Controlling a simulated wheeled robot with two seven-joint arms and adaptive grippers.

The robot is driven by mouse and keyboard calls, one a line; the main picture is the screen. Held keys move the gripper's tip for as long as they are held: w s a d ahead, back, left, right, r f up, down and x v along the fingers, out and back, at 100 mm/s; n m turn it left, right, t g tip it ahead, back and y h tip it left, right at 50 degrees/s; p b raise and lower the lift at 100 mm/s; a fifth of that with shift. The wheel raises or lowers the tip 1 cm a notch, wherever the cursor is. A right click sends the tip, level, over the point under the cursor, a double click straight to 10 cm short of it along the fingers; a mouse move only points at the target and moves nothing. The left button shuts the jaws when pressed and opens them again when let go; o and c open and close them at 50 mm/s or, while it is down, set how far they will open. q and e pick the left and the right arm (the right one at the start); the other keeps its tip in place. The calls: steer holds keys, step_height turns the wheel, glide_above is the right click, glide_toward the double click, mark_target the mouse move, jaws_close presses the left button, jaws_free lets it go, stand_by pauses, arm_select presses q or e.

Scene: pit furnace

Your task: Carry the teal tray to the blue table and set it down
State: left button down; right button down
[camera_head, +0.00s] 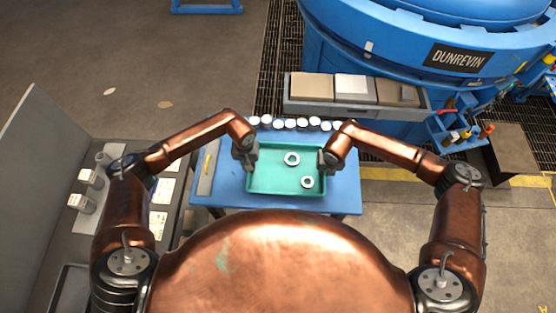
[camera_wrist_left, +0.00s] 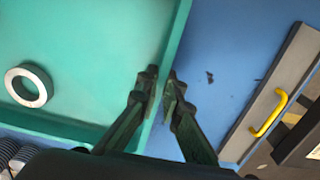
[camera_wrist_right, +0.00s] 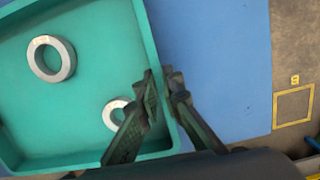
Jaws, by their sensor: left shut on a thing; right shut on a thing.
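The teal tray (camera_head: 270,187) is over the blue table (camera_head: 345,198), with two metal rings inside. The larger ring (camera_head: 292,159) is towards the back and the smaller ring (camera_head: 307,182) towards the front right. My left gripper (camera_head: 250,160) is shut on the tray's left wall; in the left wrist view its fingers (camera_wrist_left: 160,90) straddle the rim. My right gripper (camera_head: 325,161) is shut on the right wall, its fingers (camera_wrist_right: 163,85) on either side of the rim. I cannot tell whether the tray touches the table top.
Several white-topped cylinders (camera_head: 290,124) line the table's back edge. A grey plate with a yellow handle (camera_head: 206,166) lies on its left side. A grey bench (camera_head: 340,109) and blue furnace (camera_head: 400,40) stand behind. A dark bench (camera_head: 165,190) stands left.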

arm_select(q)
steer(key=shift+d+f+b, duration=0.25)
steer(key=shift+d+b, duration=0.1)
steer(key=shift+d, duration=0.2)
arm_select(e)
steer(key=shift+a+f, duration=0.3)
steer(key=shift+a, duration=0.35)
arm_select(q)
steer(key=c, duration=2.1)
jaws_free()
steer(key=shift+a, duration=0.15)
arm_select(e)
steer(key=c, duration=2.1)
jaws_free()
steer(key=shift+s+d, duration=0.1)
steer(key=shift+d, duration=0.05)
arm_select(q)
steer(key=shift+s+a, duration=0.1)
arm_select(e)
steer(key=shift+d, duration=0.15)
arm_select(q)
steer(key=shift+a, duration=0.1)
arm_select(e)
steer(key=shift+d, duration=0.1)
